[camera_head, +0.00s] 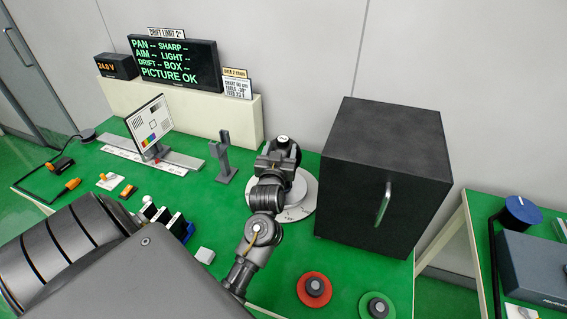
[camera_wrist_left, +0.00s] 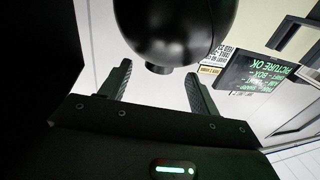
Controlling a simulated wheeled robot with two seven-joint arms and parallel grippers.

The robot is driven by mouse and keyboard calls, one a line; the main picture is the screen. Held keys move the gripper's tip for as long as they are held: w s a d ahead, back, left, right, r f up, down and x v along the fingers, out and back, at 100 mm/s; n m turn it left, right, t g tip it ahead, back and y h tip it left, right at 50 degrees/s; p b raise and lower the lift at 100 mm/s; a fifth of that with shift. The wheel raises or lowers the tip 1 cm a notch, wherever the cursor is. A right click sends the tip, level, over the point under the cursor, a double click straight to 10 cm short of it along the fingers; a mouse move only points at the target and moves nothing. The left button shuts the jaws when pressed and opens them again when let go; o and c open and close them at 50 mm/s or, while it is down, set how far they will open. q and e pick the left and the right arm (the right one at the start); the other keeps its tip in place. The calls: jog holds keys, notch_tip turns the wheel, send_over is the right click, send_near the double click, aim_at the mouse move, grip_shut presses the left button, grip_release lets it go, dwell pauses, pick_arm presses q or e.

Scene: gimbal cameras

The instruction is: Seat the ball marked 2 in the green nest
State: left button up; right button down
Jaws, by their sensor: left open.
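My left gripper (camera_head: 277,158) is open above a pale round base (camera_head: 303,200) near the middle of the green table. A dark ball (camera_head: 283,142) with a white mark on top shows just beyond its fingers; I cannot read the mark. In the left wrist view a large black ball (camera_wrist_left: 175,25) with a short stub below fills the top, by the open fingertips (camera_wrist_left: 158,78). I cannot tell whether they touch it. The green nest (camera_head: 389,304), a green ring with a dark centre, lies at the table's front right. My right gripper is not in view.
A big black box (camera_head: 385,170) with a handle stands right of the gripper. A red ring with a dark centre (camera_head: 314,290) lies left of the green one. A grey post (camera_head: 223,157) and a test chart (camera_head: 150,122) stand to the left.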

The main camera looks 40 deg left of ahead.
aim_at(282, 144)
pick_arm(q)
jog(key=shift+w+a+r, duration=0.1)
jog(key=shift+w+r, duration=0.1)
jog(key=x, duration=0.1)
jog(key=p+x, duration=0.1)
jog(key=x, duration=0.1)
jog(key=p+x, duration=0.1)
jog(key=shift+w+a+f, duration=0.2)
jog(key=shift+w+f, duration=0.1)
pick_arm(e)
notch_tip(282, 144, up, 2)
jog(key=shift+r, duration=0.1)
pick_arm(q)
jog(key=shift+s+d, duration=0.1)
jog(key=shift+c, duration=0.9)
jog(key=shift+r, duration=0.1)
grip_shut()
